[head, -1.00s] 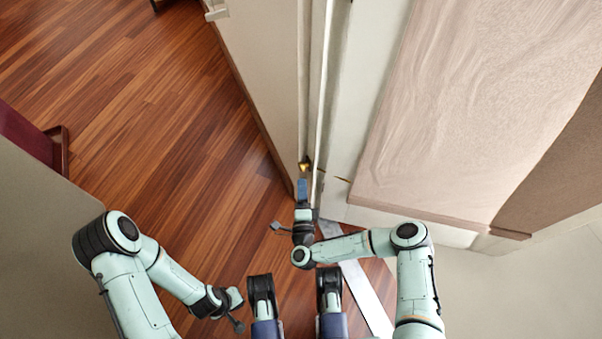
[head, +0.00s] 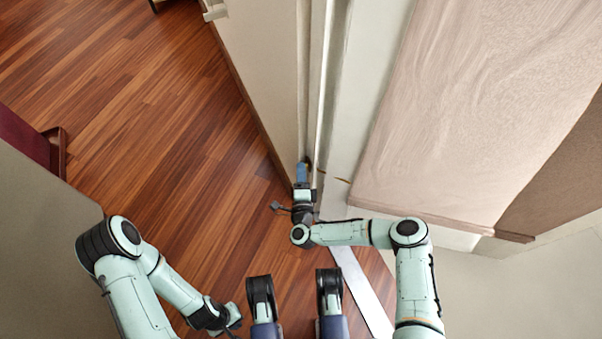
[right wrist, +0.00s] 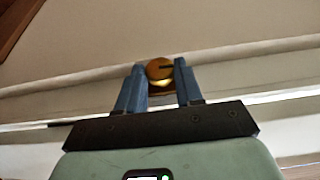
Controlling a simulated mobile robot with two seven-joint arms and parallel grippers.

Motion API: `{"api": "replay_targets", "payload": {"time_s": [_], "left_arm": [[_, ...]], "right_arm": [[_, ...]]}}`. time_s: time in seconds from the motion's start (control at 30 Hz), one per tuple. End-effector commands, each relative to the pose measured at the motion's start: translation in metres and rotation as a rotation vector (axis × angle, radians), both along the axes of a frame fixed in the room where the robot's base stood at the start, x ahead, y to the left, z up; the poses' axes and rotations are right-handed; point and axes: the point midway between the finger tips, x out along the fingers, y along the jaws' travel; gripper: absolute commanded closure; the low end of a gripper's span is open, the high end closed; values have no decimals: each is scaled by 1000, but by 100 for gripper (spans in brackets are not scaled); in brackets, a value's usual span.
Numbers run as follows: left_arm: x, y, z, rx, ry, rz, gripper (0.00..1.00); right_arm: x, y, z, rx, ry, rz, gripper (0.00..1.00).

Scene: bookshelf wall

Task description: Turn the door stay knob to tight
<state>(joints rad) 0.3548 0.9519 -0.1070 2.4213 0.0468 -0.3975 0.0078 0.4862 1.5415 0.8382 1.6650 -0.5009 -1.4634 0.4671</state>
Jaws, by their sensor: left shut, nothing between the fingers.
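The door stay knob (right wrist: 158,70) is a small round brass piece with a dark line running from its middle to the right. It shows in the right wrist view between and just beyond the tips of my right gripper (right wrist: 160,76). The blue fingers stand apart, one at each side of it; I cannot tell whether they touch it. In the head view my right gripper (head: 302,167) points up the picture at the narrow door gap and hides the knob. My left gripper (head: 236,314) is shut and empty, low over the wooden floor.
The pale door edge and frame (head: 317,100) run upward past my right gripper. A large pale panel (head: 470,110) lies to the right. The wooden floor (head: 130,110) at the left is largely clear. A dark red piece (head: 30,140) stands at the left edge.

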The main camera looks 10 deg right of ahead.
Motion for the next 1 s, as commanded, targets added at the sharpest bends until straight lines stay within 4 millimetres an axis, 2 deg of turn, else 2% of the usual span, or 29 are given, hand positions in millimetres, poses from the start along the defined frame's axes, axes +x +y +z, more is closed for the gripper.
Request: {"api": "replay_targets", "payload": {"time_s": [0.37,1.0], "left_arm": [[2,0,1,0,-5,-1,100],[0,0,0,0,-1,0,100]], "right_arm": [[0,0,-2,22,-75,-1,95],[2,3,-12,158,-492,3,95]]}}
